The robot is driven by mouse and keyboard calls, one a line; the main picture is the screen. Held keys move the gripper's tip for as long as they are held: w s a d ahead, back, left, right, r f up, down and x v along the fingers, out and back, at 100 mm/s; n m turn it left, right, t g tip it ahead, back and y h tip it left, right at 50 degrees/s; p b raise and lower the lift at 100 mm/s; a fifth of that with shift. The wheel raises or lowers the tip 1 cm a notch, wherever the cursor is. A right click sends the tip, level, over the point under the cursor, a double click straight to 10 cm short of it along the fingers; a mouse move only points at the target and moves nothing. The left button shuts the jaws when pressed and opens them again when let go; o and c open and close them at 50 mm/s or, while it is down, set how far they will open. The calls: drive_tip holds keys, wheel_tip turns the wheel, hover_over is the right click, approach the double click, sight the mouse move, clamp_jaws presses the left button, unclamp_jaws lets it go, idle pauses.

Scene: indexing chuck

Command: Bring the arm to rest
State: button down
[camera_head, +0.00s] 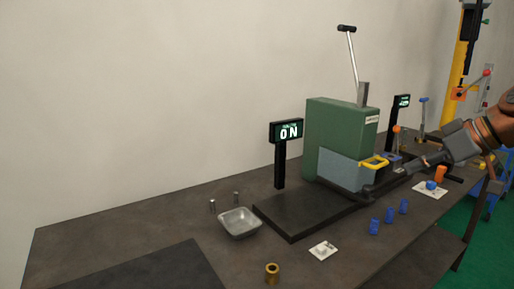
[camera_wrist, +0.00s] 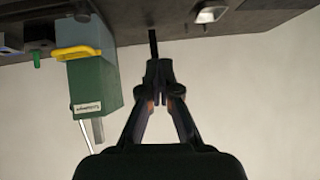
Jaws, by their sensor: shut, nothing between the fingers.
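My gripper (camera_head: 424,162) reaches in from the right in the head view, in front of the right side of the green machine (camera_head: 342,130). Its fingers are together and empty. In the wrist view the gripper (camera_wrist: 160,72) also shows shut, with a dark bar (camera_wrist: 153,44) beyond its tips; I cannot tell whether they touch. The upside-down green machine (camera_wrist: 92,85) is to its left there. A long lever (camera_head: 352,58) with a black knob stands up from the machine, tilted slightly left.
The dark workbench (camera_head: 130,235) holds a metal tray (camera_head: 239,223), a brass bushing (camera_head: 272,272), several blue parts (camera_head: 389,216) and a white card (camera_head: 323,251). An orange part (camera_head: 440,174) stands near the arm. A yellow post (camera_head: 462,60) rises behind. The bench's left side is mostly clear.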

drive_tip(key=s+a+f+g+h, duration=0.1)
drive_tip(key=s+a+f+g, duration=0.1)
drive_tip(key=s+a+f, duration=0.3)
drive_tip(key=s+a+f+m+g, duration=0.1)
drive_tip(key=a+f, duration=0.1)
drive_tip(key=a, duration=0.5)
drive_tip(key=s+a+f+g+h, duration=0.1)
drive_tip(key=s+a+f+g, duration=0.1)
drive_tip(key=s+a+f, duration=0.3)
drive_tip(key=s+f+m+g+h, duration=0.5)
drive_tip(key=s+f+m, duration=0.1)
drive_tip(key=s+f, duration=1.2)
wheel_tip(320, 180, up, 14)
drive_tip(key=t+p, duration=0.1)
drive_tip(key=p, duration=1.1)
drive_tip(key=shift+s+a+r+p, duration=0.2)
drive_tip(key=shift+s+a+p, duration=0.1)
drive_tip(key=shift+s+p, duration=0.1)
